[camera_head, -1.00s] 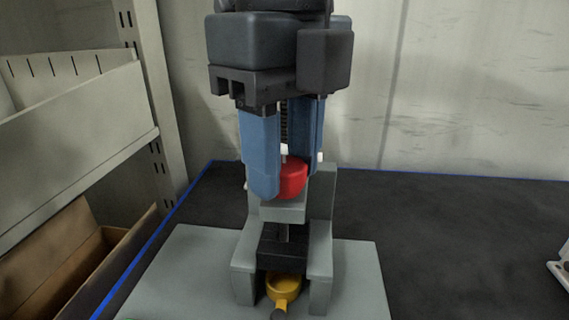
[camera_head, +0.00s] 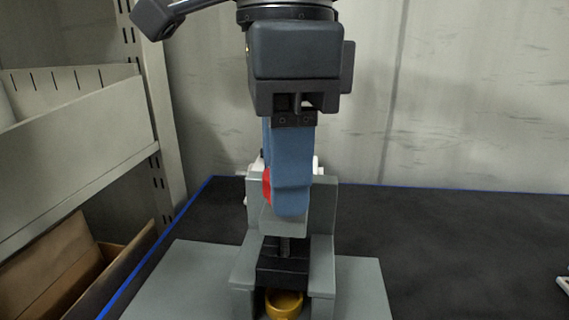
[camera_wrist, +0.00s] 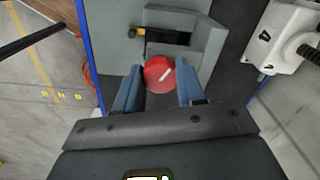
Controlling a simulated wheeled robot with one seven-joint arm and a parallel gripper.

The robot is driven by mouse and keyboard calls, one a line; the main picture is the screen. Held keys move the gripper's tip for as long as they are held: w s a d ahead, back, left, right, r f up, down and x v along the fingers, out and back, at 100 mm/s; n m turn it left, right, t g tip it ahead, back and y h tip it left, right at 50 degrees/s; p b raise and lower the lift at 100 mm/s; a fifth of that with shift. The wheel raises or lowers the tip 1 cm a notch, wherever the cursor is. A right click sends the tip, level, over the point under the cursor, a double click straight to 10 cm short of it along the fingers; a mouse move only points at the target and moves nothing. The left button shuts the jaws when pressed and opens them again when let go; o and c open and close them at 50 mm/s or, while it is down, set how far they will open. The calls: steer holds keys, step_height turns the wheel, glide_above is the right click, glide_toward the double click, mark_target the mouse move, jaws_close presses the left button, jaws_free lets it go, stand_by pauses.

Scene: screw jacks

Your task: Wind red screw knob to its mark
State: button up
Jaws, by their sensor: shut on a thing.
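The knob sits on top of the grey screw jack (camera_head: 322,210). A yellow ring-shaped part (camera_head: 284,303) shows low in the jack. I cannot make out the mark.
The jack stands on a grey plate (camera_head: 190,285) on a dark table (camera_head: 450,240) with a blue edge. A grey shelf (camera_head: 80,150) with a cardboard box is at the left. A white device (camera_wrist: 287,38) stands at the right in the wrist view.

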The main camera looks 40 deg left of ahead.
steer(key=n, duration=0.5)
steer(key=shift+s+d+f+n, duration=0.1)
steer(key=shift+f+n, duration=0.15)
steer(key=shift+n, duration=0.05)
steer(key=n, duration=0.9)
steer(key=shift+p, duration=0.35)
steer(key=shift+n, duration=2.3)
steer(key=o, duration=1)
steer(key=shift+r, duration=0.15)
steer(key=shift+o, duration=0.2)
steer(key=shift+r, duration=0.1)
